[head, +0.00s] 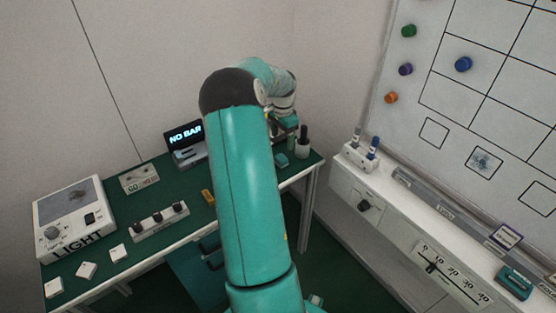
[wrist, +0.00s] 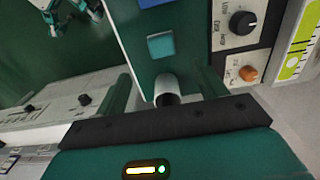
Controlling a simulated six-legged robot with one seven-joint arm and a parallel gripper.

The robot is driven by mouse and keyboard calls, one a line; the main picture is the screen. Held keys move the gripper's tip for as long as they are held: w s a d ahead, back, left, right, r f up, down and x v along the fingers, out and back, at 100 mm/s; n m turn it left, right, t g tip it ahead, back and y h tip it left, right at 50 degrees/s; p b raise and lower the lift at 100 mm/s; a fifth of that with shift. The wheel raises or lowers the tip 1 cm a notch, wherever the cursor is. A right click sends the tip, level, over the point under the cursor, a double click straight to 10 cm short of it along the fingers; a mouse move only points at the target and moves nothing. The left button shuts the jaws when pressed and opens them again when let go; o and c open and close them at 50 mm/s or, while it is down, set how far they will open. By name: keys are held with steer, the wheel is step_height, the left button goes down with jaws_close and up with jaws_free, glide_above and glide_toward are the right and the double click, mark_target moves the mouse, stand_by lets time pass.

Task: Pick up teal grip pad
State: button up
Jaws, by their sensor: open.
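The teal grip pad (head: 281,160) is a small rounded block lying on the dark green table top, near its right end. In the wrist view the pad (wrist: 160,46) lies ahead of the fingertips, roughly centred between their lines. My gripper (wrist: 165,80) is open, with its two dark green fingers apart and nothing seen gripped. In the head view my gripper (head: 284,128) hangs above and close to the pad, partly hidden by my arm.
A white cup (head: 302,150) with a black top stands right of the pad; the cup (wrist: 166,86) shows between the fingers in the wrist view. A white shelf (head: 345,183) runs right.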

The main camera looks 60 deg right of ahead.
glide_above(281, 157)
steer(key=f, duration=0.5)
steer(key=shift+s, duration=0.35)
steer(key=f, duration=0.5)
steer(key=shift+w+f, duration=0.1)
steer(key=shift+w, duration=0.2)
steer(key=shift+c, duration=0.2)
steer(key=c, duration=1)
